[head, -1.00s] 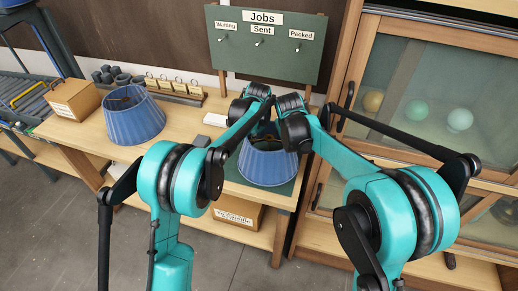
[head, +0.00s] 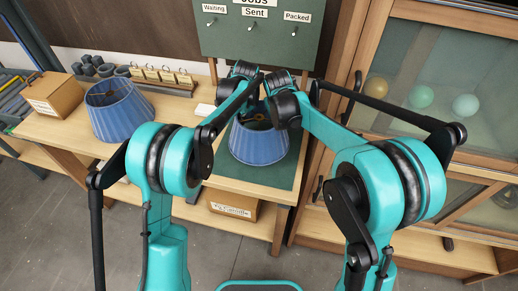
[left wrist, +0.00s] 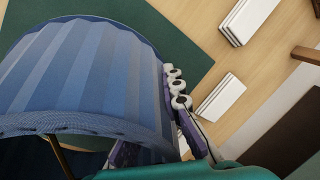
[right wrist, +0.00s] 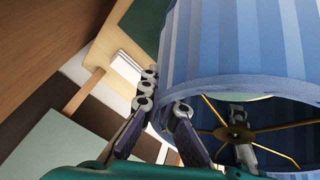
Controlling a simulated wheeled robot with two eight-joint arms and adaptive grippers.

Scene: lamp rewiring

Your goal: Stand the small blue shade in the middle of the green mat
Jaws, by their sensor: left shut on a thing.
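The small blue shade (head: 258,143) is upright over the green mat (head: 255,186), wide end down, with bare mat in front of it. Whether its lower rim touches the mat is unclear. My left gripper (head: 240,72) is shut on the shade's upper rim; the left wrist view shows its fingers (left wrist: 158,125) on either side of the shade wall (left wrist: 90,75). My right gripper (head: 285,90) is at the right of the same rim. In the right wrist view its fingers (right wrist: 164,106) are apart, astride or beside the shade's edge (right wrist: 235,45); contact is unclear.
A larger blue shade (head: 119,110) stands left on the bench, near a cardboard box (head: 52,94) and a rack of tags (head: 165,82). The Jobs board (head: 255,32) stands behind. A glass-fronted cabinet (head: 430,90) is close on the right.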

